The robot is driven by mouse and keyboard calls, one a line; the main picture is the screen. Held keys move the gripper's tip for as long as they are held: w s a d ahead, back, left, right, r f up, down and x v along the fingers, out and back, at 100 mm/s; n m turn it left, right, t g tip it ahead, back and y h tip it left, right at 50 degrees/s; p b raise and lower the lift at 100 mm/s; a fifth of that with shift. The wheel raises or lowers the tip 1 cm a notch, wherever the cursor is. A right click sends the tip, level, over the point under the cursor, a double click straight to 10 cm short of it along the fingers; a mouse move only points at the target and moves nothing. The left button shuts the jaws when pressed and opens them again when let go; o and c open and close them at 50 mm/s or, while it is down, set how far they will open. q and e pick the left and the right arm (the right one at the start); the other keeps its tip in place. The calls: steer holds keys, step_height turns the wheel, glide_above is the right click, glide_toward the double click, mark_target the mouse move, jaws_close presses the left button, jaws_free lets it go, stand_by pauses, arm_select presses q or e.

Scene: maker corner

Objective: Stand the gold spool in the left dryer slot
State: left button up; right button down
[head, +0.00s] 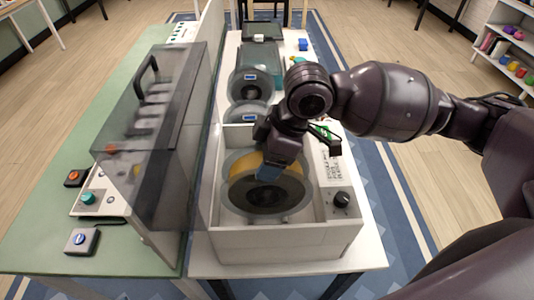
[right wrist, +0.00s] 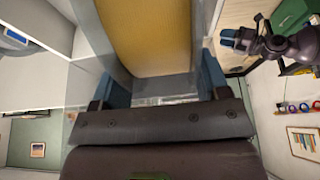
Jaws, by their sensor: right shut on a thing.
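The gold spool (head: 238,162) is upright inside the white open-topped dryer (head: 285,240), its dark grey flange facing the head camera. My right gripper (head: 268,172) is shut on the spool's upper rim from above. In the right wrist view, the yellow winding (right wrist: 150,35) lies between the blue fingertips (right wrist: 158,92). Whether the spool's bottom touches the dryer floor is hidden. I cannot make out the slot divisions around it. My left gripper (right wrist: 240,40) shows at the upper right of the right wrist view; its opening is unclear.
A dark case (head: 260,55) lies beyond. A clear-walled enclosure (head: 165,130) rises close on the left. A black knob (head: 342,200) is on the dryer's right panel.

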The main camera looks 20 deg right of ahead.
steer(key=shift+f+p, duration=0.3)
stand_by(0.6)
jaws_free()
steer(key=shift+f, duration=0.1)
steer(key=v, duration=1.1)
steer(key=shift+p, duration=0.35)
steer(key=shift+f, duration=0.1)
